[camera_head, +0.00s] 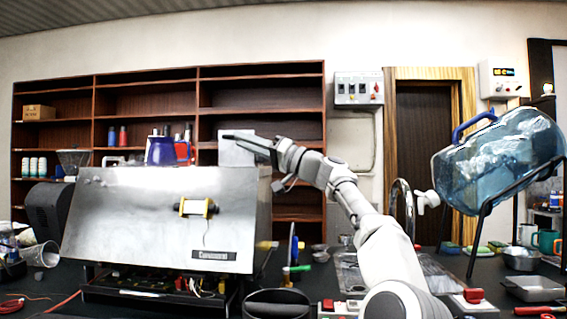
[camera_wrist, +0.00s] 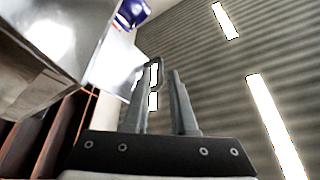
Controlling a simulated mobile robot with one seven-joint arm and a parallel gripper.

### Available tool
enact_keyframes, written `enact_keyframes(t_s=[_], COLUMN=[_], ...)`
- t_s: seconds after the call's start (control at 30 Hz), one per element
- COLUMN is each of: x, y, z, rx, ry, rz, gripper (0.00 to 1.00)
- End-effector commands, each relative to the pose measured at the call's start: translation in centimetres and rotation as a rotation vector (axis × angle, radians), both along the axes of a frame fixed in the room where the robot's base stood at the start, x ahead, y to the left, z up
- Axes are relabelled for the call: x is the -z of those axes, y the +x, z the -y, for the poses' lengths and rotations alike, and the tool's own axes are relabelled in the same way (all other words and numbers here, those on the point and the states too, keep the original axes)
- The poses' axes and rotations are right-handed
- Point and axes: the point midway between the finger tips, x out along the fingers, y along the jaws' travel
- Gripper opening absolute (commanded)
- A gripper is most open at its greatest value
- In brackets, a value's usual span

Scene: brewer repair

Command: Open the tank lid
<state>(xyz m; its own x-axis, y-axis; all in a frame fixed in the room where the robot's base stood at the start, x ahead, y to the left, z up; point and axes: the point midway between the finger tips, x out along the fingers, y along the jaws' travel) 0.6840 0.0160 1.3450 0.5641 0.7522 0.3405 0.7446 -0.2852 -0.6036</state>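The silver brewer (camera_head: 150,225) stands on the dark counter at left. A pale square panel, seemingly the tank lid (camera_head: 237,148), stands raised at the right end of its top. The panel also shows in the wrist view (camera_wrist: 116,62), left of the fingers. My gripper (camera_head: 232,138) is above the brewer's top right, its fingers pointing left across the panel in the head view. In the wrist view my gripper (camera_wrist: 163,75) has a gap between its fingers with ceiling showing through. A grey loop sits by the left fingertip; I cannot tell whether it is a handle or touches it.
A blue kettle (camera_head: 161,151) and a glass funnel (camera_head: 73,160) stand on or behind the brewer's top. A large water bottle (camera_head: 495,165) on a black stand is at right. Shelves (camera_head: 260,95) rise behind.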

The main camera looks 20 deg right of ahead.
Motion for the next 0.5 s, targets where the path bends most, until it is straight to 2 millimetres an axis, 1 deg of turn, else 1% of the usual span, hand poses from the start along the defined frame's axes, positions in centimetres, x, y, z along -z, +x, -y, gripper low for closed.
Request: enact_keyframes(t_s=[0.03,0.3,0.37,0.5], x=[0.9,2.6,2.6,3.3], y=[-0.6,-3.4,-4.0,-5.1], z=[0.8,4.7,5.4,7.0], rx=[0.003,0.003,0.003,0.004], ry=[-0.001,-0.001,-0.002,-0.002], rz=[0.000,-0.002,-0.002,-0.003], gripper=[0.25,0.25,0.25,0.25])
